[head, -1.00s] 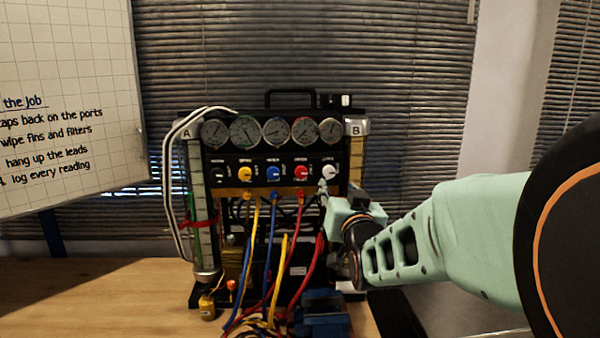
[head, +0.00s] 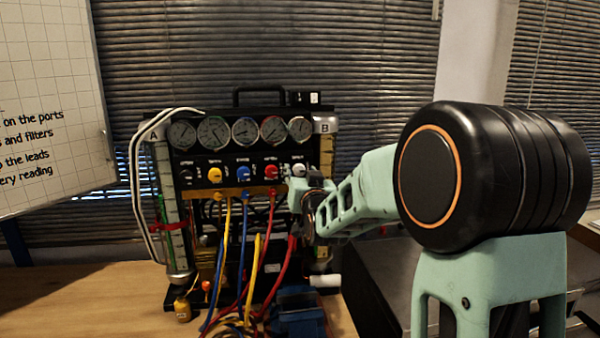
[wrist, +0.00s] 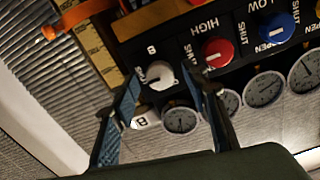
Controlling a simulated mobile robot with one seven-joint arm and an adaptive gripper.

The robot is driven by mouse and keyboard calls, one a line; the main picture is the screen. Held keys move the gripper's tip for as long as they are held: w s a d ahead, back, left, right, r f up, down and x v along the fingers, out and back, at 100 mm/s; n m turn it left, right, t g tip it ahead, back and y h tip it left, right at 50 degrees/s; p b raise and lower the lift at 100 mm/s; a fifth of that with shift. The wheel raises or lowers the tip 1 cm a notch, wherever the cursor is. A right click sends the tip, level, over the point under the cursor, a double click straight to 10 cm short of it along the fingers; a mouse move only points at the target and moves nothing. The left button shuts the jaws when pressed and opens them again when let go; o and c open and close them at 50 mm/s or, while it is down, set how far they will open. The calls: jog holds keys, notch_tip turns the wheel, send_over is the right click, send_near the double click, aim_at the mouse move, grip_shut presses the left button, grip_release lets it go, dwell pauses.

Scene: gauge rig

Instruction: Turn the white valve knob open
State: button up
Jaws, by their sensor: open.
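The white valve knob (wrist: 158,75) is at the right end of a row of knobs on the black gauge panel (head: 222,172). The wrist view shows it tilted and roughly upside down, with a dark mark on the knob. My gripper (wrist: 162,68) is open, one finger on each side of the knob in that view. I cannot tell whether either finger touches it. In the head view my gripper (head: 297,184) is close in front of the panel's right end. The white knob (head: 299,169) shows just above it there, partly hidden.
The red knob (wrist: 217,52) is close beside my right finger, with the blue knob (wrist: 276,27) beyond. Gauges (head: 245,131) line the panel above. Coloured hoses (head: 228,250) hang below. A whiteboard (head: 40,120) stands at left. The table (head: 60,300) is bare at left.

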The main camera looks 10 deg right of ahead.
grip_shut()
dwell(0.3)
